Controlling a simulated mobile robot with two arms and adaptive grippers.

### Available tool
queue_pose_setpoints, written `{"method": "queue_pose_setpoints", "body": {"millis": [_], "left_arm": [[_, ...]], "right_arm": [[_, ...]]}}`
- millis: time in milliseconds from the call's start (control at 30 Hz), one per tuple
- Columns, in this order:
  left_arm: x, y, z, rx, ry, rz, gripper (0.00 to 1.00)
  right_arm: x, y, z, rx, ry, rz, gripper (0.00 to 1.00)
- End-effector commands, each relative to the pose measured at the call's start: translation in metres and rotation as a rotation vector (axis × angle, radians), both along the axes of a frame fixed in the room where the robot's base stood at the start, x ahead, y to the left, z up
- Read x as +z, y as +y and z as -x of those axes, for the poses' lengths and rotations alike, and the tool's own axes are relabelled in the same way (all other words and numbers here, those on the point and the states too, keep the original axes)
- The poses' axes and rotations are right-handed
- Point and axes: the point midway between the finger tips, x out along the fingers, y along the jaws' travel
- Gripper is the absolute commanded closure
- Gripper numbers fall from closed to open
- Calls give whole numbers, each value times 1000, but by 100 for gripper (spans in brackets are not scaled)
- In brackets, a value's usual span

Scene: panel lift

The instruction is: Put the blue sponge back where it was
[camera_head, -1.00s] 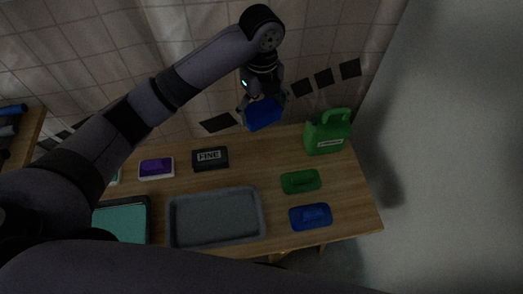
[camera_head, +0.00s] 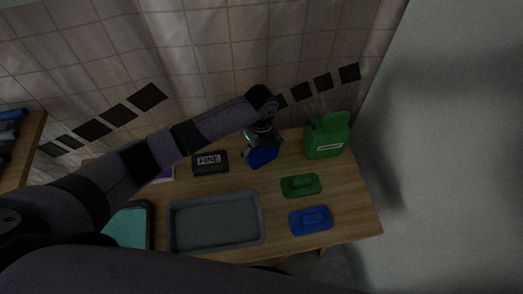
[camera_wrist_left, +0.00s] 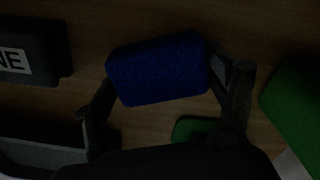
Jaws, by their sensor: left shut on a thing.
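The blue sponge (camera_head: 262,157) is between the fingers of my left gripper (camera_head: 263,146), over the back of the wooden table. It also shows in the left wrist view (camera_wrist_left: 158,70) as a dark blue block with a finger at each side. My left gripper is shut on it. I cannot tell whether the sponge touches the table. It is between the black "FINE" block (camera_head: 210,162) and the green jug (camera_head: 327,137). My right gripper is not in view.
A grey tray (camera_head: 215,245) lies at the front middle. A green holder (camera_head: 300,185) and a blue holder (camera_head: 311,220) lie to the right. A teal-topped tray (camera_head: 126,228) is at the left, partly behind my arm. Bare wood (camera_head: 350,190) shows at the right edge.

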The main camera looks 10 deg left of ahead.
Motion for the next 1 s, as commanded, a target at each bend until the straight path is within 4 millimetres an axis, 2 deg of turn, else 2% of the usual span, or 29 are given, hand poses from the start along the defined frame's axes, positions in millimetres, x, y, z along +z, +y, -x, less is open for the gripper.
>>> {"method": "queue_pose_setpoints", "body": {"millis": [300,333,600,1000], "left_arm": [[-2,0,0,0,-1,1,51],[-2,0,0,0,-1,0,20],[-1,0,0,0,-1,0,2],[2,0,-1,0,-3,1,2]], "right_arm": [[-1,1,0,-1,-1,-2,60],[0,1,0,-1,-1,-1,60],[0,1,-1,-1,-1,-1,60],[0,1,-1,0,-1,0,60]]}}
